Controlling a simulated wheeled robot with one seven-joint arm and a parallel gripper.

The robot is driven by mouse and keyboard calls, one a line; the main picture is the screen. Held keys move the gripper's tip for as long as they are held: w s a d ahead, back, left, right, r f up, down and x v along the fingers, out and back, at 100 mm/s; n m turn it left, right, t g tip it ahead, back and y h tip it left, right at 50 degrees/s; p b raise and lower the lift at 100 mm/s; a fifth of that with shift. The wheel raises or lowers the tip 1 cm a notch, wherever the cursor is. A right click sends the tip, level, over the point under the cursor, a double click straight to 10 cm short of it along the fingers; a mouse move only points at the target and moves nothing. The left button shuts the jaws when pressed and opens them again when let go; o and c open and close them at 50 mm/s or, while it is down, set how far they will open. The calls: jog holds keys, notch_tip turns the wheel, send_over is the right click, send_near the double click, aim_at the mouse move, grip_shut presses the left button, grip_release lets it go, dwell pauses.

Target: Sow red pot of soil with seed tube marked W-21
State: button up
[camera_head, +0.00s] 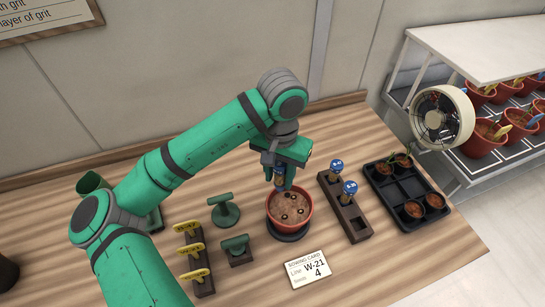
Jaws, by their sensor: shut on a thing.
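The red pot of soil (290,225) stands on a dark round base on the wooden bench, right of centre. Several dark holes show in its brown soil. My gripper (279,178) is above the back left part of the pot, pointing down. It is shut on a seed tube (279,181), which shows blue and amber between the fingers. The tube's marking cannot be read, and my gripper hides part of it. The sowing card (308,269) in front of the pot reads W-21 and 4.
A dark tube rack (352,222) right of the pot holds two blue-topped tubes (349,188). Further right is a black tray (385,190) with small pots. Left are green tools (225,210) and a rack of yellow tags (194,250). A fan (442,118) stands by the shelf.

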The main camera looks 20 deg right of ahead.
aim_at(278, 190)
jog(key=shift+w+f, duration=0.25)
jog(key=shift+w, duration=0.05)
jog(key=shift+s+f, duration=0.1)
jog(key=shift+f, duration=3.3)
jog(key=shift+d+f, duration=0.1)
jog(key=shift+f, duration=0.65)
jog(key=shift+r, duration=0.1)
jog(key=shift+r, duration=3.8)
